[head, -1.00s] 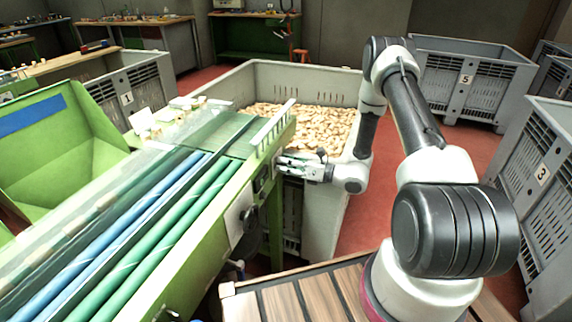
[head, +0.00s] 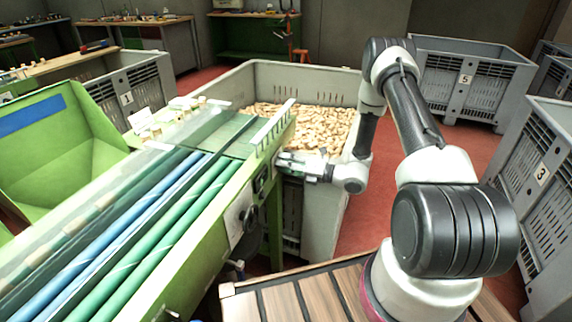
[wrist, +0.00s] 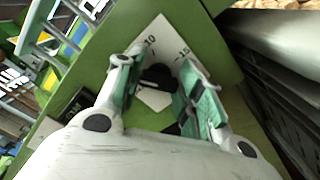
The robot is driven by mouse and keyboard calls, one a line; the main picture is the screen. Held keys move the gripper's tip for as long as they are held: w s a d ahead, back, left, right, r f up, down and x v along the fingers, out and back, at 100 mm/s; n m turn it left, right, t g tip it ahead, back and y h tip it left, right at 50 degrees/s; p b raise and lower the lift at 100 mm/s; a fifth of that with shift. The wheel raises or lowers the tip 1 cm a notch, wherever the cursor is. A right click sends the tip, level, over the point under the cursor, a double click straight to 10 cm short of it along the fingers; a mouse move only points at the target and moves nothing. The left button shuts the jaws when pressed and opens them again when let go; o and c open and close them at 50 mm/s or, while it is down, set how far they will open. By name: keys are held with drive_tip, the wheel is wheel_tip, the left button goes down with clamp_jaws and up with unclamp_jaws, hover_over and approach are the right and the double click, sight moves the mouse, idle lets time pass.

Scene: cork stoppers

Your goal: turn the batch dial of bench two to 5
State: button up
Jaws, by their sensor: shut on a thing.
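My gripper (head: 290,160) reaches the green side of the sorting bench (head: 205,230) in the head view. In the wrist view, my gripper (wrist: 158,80) has its green-padded fingers on either side of a black dial knob (wrist: 158,74) and is shut on it. The knob sits on a white scale plate (wrist: 152,42) with the marks 10 and 15 readable above it. The rest of the scale and the knob's pointer are hidden by the fingers, so I cannot tell the dial's setting.
A grey crate of cork stoppers (head: 345,85) stands behind my gripper, close to the bench end. Crate 3 (head: 520,165) and crate 5 (head: 490,72) stand to the right, crate 1 (head: 150,82) to the left. Red floor (head: 385,195) is clear between.

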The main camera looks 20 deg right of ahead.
idle(0.4)
drive_tip(key=o, duration=1)
drive_tip(key=shift+d, duration=0.1)
drive_tip(key=v, duration=1.2)
